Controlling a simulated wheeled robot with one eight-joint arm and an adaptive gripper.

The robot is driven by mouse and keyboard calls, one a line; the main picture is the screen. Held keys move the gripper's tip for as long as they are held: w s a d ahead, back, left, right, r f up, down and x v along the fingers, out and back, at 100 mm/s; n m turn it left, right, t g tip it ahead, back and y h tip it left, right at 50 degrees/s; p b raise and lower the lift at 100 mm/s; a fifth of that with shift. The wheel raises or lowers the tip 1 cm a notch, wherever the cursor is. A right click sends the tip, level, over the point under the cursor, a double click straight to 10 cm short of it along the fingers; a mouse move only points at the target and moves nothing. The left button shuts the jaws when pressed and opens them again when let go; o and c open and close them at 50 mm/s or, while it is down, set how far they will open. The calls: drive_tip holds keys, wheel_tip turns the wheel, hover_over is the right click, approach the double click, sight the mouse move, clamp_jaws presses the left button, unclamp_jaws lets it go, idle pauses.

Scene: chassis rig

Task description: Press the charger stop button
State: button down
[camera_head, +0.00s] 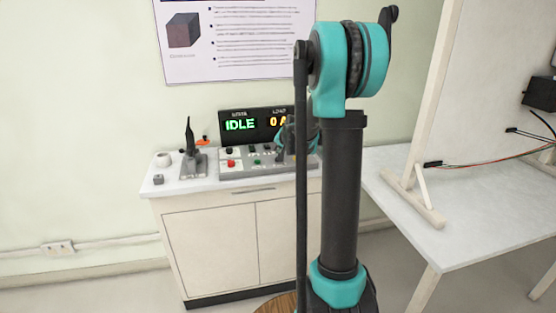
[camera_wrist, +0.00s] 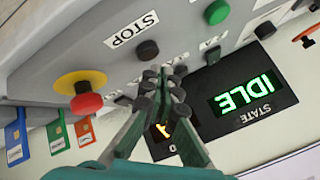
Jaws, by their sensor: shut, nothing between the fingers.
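In the wrist view, a black round button (camera_wrist: 147,50) sits on the grey control panel (camera_wrist: 105,60), beside a white label reading STOP (camera_wrist: 132,28). My gripper (camera_wrist: 165,78) is shut and empty, with its dark fingertips a little below and right of that button in the picture. The fingertips look apart from it, but their height above the panel is hard to judge. In the head view, my gripper (camera_head: 285,140) is over the right part of the panel, partly hidden behind my arm. I cannot make out the STOP button there.
A red mushroom button (camera_wrist: 87,103) on a yellow base and a green button (camera_wrist: 217,12) flank the STOP button. The display (camera_head: 255,124) reads IDLE and 0 A. A dark upright device (camera_head: 190,140) stands left on the cabinet (camera_head: 230,225); a white table (camera_head: 470,200) is at right.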

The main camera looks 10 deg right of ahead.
drive_tip(key=shift+r, duration=2.45)
drive_tip(key=s+a+f+n+g, duration=0.1)
drive_tip(key=s+f, duration=0.4)
drive_tip(key=s, duration=0.8)
drive_tip(key=s+a+f+n+g, duration=0.2)
drive_tip(key=s+f+n, duration=0.2)
drive_tip(key=s, duration=1)
drive_tip(key=s+a+f+n+g+h, duration=0.1)
drive_tip(key=s+f, duration=0.5)
drive_tip(key=s, duration=0.8)
drive_tip(key=shift+a+f+n+g, duration=0.2)
drive_tip(key=shift+a+n+g, duration=0.3)
drive_tip(key=shift+n, duration=0.4)
